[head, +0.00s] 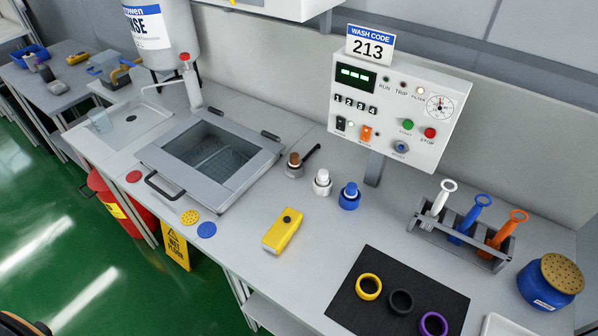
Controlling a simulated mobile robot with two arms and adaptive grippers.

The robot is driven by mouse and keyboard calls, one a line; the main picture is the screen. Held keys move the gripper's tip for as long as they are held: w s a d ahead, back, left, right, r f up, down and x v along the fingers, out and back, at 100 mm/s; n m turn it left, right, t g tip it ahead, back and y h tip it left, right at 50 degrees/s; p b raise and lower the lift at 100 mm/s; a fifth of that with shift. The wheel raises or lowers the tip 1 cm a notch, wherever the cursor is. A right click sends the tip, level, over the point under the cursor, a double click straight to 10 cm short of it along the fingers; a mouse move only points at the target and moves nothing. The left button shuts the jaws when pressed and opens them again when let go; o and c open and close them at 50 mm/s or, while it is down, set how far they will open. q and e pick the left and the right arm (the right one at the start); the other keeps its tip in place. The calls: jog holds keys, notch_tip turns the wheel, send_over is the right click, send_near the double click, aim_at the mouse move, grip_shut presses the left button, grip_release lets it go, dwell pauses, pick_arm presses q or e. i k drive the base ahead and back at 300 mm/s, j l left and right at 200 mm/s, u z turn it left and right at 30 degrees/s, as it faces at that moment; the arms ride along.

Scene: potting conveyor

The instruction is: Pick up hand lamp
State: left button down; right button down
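A yellow box-shaped handheld unit with a dark round spot on top, apparently the hand lamp (283,232), lies on the grey bench near its front edge. It lies at a slant, with nothing touching it. Neither of my grippers can be made out in the head view.
Left of the lamp are a lidded basin (158,183) and small yellow (190,217), blue (207,230) and red discs. Behind it stand white (322,183) and blue (349,196) bottles and a control panel (390,110). Right are a black mat (383,319) with rings and a tool rack (428,231).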

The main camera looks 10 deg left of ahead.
aim_at(278, 237)
jog(key=k+j+u, duration=0.1)
jog(key=j, duration=0.4)
jog(key=k+j+u, duration=0.1)
jog(key=j, duration=0.4)
jog(key=k+j+u, duration=0.1)
jog(key=j, duration=0.45)
jog(key=k+j+u, duration=0.1)
jog(key=j, duration=0.45)
jog(key=k, duration=0.05)
